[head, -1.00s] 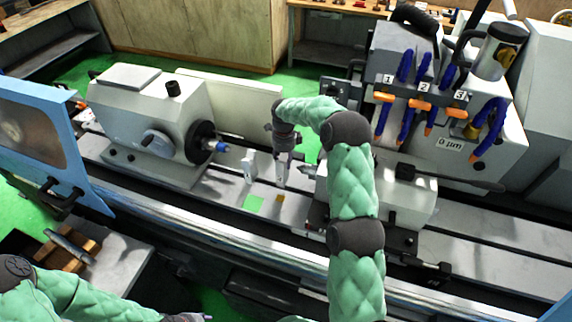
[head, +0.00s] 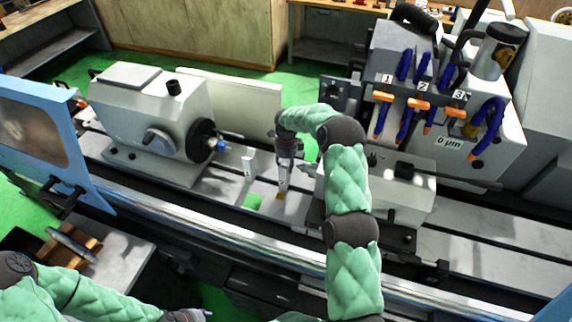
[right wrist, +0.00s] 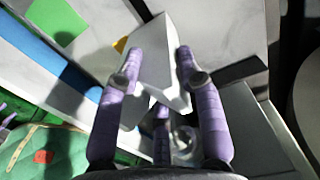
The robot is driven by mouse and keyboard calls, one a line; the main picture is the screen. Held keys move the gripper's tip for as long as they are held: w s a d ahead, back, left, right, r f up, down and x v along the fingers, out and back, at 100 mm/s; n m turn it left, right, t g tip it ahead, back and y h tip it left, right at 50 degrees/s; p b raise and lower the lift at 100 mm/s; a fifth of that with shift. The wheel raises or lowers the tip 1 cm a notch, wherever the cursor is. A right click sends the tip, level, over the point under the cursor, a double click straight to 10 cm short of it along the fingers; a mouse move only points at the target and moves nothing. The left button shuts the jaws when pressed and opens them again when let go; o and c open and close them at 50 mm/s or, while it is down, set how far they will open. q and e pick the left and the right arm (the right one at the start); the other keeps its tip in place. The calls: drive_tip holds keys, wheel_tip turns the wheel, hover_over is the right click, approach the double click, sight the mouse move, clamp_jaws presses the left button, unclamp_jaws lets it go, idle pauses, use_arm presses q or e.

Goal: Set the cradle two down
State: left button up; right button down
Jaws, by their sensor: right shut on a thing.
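My right gripper (head: 284,182) is shut on a pale grey-white block, cradle two (right wrist: 163,45). In the right wrist view the purple fingers (right wrist: 157,62) stand on both sides of the block, whose near end is notched. The block is just over the machine bed, close to a small yellow-orange patch (head: 281,196). I cannot tell whether its underside touches the bed.
The headstock (head: 150,125) with its dark chuck is to the left. The tailstock (head: 395,195) stands close to the right of my right gripper. A metal cylinder (head: 72,240) lies on a wooden stand at lower left. A blue door (head: 45,150) is at far left.

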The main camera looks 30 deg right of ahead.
drive_tip(key=shift+f+b, duration=0.3)
drive_tip(key=c, duration=0.8)
unclamp_jaws()
drive_tip(key=shift+r+p, duration=0.5)
drive_tip(key=shift+p, duration=0.1)
wheel_tip(320, 180, up, 12)
drive_tip(key=b, duration=0.2)
drive_tip(key=shift+f, duration=0.1)
